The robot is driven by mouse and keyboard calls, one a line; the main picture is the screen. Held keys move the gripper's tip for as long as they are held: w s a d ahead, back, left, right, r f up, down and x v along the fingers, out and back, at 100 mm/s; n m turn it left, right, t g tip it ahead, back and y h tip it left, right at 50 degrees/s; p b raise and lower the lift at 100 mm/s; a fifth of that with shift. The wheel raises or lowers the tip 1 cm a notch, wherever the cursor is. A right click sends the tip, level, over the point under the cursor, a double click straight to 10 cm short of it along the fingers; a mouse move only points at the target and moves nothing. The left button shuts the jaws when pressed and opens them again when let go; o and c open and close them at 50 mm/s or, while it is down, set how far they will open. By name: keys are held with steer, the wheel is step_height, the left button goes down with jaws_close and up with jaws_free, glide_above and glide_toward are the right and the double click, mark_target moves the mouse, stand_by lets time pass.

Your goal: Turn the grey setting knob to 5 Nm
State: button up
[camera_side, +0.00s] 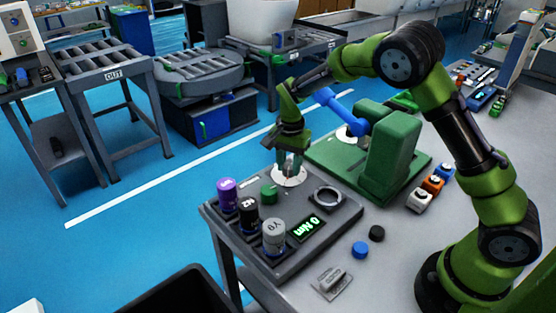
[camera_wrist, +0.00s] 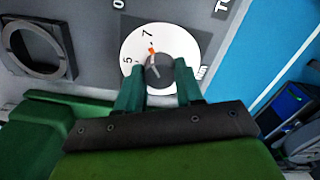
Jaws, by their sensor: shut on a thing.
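The grey setting knob (camera_wrist: 160,68) sits in the middle of a round white dial (camera_wrist: 133,45) in the wrist view. The dial's visible numbers include a 7 and a 5. An orange mark on the knob points close to the 7. My gripper (camera_wrist: 158,82) is shut on the knob, with one green finger on each side. In the side view my gripper (camera_side: 290,165) reaches down onto the white dial (camera_side: 289,179) and hides the knob. The rest of the dial's scale is covered by my fingers.
On the same grey panel stand purple (camera_side: 227,193), black (camera_side: 247,215) and grey-white (camera_side: 274,236) cylinders, a dark ring (camera_side: 327,196) and a green display (camera_side: 308,227) reading 0 Nm. A green block fixture (camera_side: 392,150) stands behind. Blue (camera_side: 360,250) and black (camera_side: 377,233) caps lie to the right.

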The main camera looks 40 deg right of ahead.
mark_target(289, 166)
steer(key=n, duration=1)
steer(key=shift+n, duration=0.3)
stand_by(0.4)
steer(key=o, duration=1)
steer(key=shift+o, duration=0.2)
steer(key=shift+r, duration=0.1)
step_height(289, 166, up, 17)
